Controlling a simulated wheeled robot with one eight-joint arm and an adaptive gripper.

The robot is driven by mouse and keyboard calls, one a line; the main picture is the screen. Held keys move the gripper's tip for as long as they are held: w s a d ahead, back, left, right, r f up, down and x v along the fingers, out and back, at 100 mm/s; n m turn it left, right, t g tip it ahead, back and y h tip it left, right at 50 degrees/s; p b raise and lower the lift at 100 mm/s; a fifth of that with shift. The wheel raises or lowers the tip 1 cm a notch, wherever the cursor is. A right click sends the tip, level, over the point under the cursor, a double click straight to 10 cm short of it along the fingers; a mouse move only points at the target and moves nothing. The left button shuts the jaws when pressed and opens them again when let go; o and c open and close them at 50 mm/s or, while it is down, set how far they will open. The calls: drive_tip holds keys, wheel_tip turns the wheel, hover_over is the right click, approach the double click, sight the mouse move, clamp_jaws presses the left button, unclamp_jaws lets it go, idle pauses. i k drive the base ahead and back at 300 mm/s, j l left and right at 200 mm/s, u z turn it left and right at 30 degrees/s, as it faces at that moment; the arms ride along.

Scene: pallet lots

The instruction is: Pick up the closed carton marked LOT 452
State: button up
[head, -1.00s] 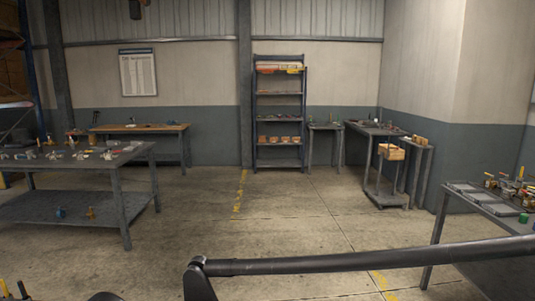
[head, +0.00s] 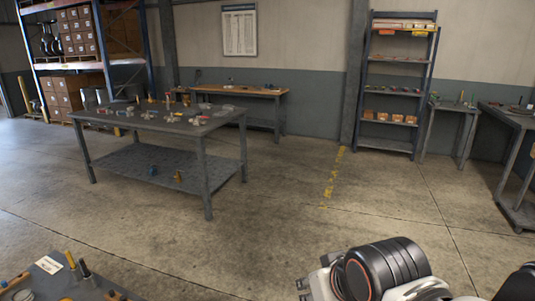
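Brown closed cartons (head: 78,32) are stacked on the upper level of the pallet rack at the far left. More brown cartons (head: 62,92) stand on the level below. Some have small pale labels, but they are too small to read, so I cannot tell whether any is LOT 452. Several small orange-brown boxes (head: 390,118) sit on a low shelf of the blue-grey shelving unit; no lot mark is legible there. Part of my arm shows at the bottom right, but my gripper's fingers are not visible.
A grey two-level table (head: 150,122) with small parts stands at left centre. A wooden-top bench (head: 238,90) is behind it. The shelving unit (head: 370,75) and grey stands are at right. A cluttered tabletop (head: 50,264) is close at bottom left. Centre floor (head: 290,215) is clear.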

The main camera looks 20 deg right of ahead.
sight(380, 116)
drive_tip(key=i+l+z, duration=0.9)
drive_tip(key=i+z, duration=0.2)
drive_tip(key=i, duration=0.2)
drive_tip(key=i+l+z, duration=0.1)
drive_tip(key=i+z, duration=0.25)
drive_tip(key=i, duration=6.45)
drive_tip(key=i+u, duration=0.15)
drive_tip(key=i, duration=0.3)
drive_tip(key=i+l+u, duration=0.15)
drive_tip(key=i, duration=0.3)
drive_tip(key=i+l+u, duration=0.15)
drive_tip(key=i, duration=0.3)
drive_tip(key=i+l+u, duration=0.15)
drive_tip(key=i, duration=0.3)
drive_tip(key=i+l+u, duration=0.15)
drive_tip(key=i+l, duration=0.15)
drive_tip(key=i, duration=0.1)
